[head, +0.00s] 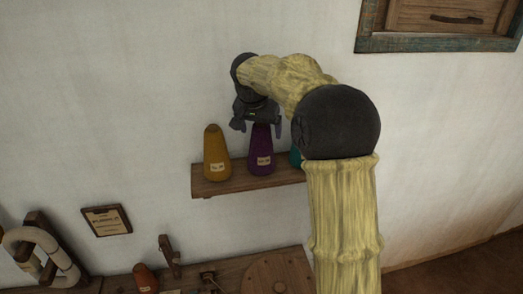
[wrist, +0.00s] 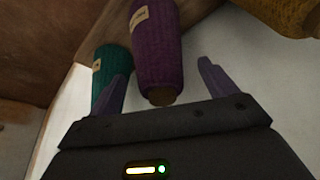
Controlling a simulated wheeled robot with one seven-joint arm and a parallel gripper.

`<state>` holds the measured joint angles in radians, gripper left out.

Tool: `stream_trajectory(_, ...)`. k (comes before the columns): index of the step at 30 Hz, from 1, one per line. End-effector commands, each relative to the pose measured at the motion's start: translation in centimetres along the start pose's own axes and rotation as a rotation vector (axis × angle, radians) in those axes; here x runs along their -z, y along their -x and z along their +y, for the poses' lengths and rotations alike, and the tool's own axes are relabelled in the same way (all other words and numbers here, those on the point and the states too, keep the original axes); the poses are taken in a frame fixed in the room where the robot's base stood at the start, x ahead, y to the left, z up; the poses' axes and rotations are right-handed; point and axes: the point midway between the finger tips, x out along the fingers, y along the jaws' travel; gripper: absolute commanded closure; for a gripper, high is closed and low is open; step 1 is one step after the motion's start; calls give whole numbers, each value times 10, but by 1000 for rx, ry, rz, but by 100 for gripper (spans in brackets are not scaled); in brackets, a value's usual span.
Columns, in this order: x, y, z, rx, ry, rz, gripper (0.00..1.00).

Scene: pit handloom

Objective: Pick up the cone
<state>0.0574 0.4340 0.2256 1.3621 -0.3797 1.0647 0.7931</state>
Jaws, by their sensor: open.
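A purple cone (head: 261,152) stands on a small wooden wall shelf, between a yellow cone (head: 216,155) and a teal cone (head: 295,157) that my arm partly hides. My gripper (head: 257,129) is above the purple cone, with its fingers pointing down. In the wrist view the purple cone (wrist: 157,55) lies between the two open fingers of my gripper (wrist: 165,80), its narrow tip near the palm. The teal cone (wrist: 108,75) is partly behind one finger. The yellow cone (wrist: 290,12) is at the upper right. I cannot tell whether a finger touches a cone.
The shelf (head: 208,189) is fixed to a white wall. Below it is a wooden bench (head: 220,270) with an orange cone (head: 145,278) and wooden parts. A framed label (head: 106,220) hangs at left, a window shutter (head: 445,18) at upper right.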

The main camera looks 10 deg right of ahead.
Motion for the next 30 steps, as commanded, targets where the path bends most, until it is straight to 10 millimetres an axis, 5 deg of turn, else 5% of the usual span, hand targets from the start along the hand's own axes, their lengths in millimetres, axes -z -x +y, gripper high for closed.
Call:
stream_trajectory(7,0,-26,0,0,0,-1,16)
stream_trajectory(22,0,-27,0,0,-1,0,16)
stream_trajectory(30,0,-27,0,0,-1,0,67)
